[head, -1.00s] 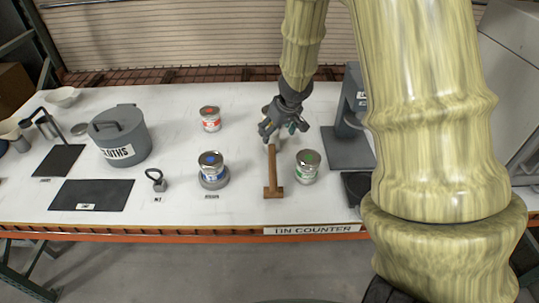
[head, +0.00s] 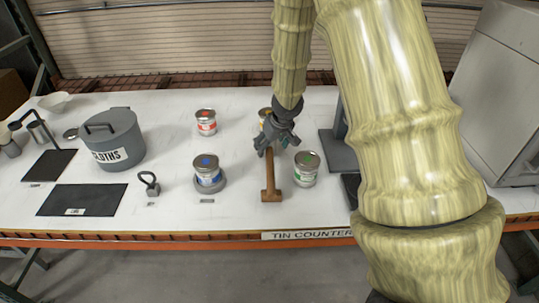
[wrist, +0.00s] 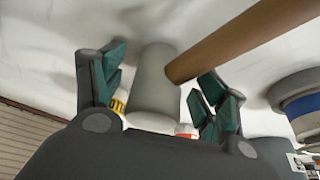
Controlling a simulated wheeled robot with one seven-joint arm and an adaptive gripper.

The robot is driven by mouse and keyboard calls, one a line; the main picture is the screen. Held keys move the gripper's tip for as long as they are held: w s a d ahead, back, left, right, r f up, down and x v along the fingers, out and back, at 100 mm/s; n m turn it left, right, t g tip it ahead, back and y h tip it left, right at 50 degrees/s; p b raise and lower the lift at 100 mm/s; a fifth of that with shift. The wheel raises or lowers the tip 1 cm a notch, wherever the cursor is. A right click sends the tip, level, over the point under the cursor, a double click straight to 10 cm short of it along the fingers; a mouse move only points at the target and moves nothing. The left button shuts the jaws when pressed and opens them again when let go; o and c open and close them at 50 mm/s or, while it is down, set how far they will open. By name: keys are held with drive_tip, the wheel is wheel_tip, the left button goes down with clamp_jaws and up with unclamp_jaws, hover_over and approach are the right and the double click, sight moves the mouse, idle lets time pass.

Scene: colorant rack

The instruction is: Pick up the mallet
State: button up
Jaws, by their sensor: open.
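The mallet lies on the white counter. Its brown wooden handle (head: 269,172) runs towards the front edge, where a short brown crosspiece lies across its end. In the wrist view the handle (wrist: 240,40) slants from the upper right to a pale grey cylinder (wrist: 155,85), which looks like the mallet's head. My gripper (head: 277,143) is open above the far end of the handle. In the wrist view its green-padded fingers (wrist: 160,78) stand either side of the cylinder. Whether they touch it, I cannot tell. In the head view my gripper hides that end.
A green-marked tin (head: 306,170) stands close right of the handle, a blue-marked tin (head: 207,172) to its left. A red-marked tin (head: 206,122) and a partly hidden orange-topped tin (head: 265,113) stand behind. A grey pot (head: 113,137) and a weight (head: 149,184) are further left.

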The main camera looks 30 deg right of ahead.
drive_tip(key=x, duration=0.2)
drive_tip(key=shift+w+d+f+b, duration=0.1)
drive_tip(key=shift+f+b, duration=0.15)
drive_tip(key=shift+b, duration=0.05)
drive_tip(key=shift+r, duration=0.1)
drive_tip(key=c, duration=1.2)
drive_tip(key=shift+c, duration=0.2)
drive_tip(key=shift+r, duration=0.1)
drive_tip(key=shift+r+p, duration=3.2)
drive_tip(key=shift+r, duration=1.65)
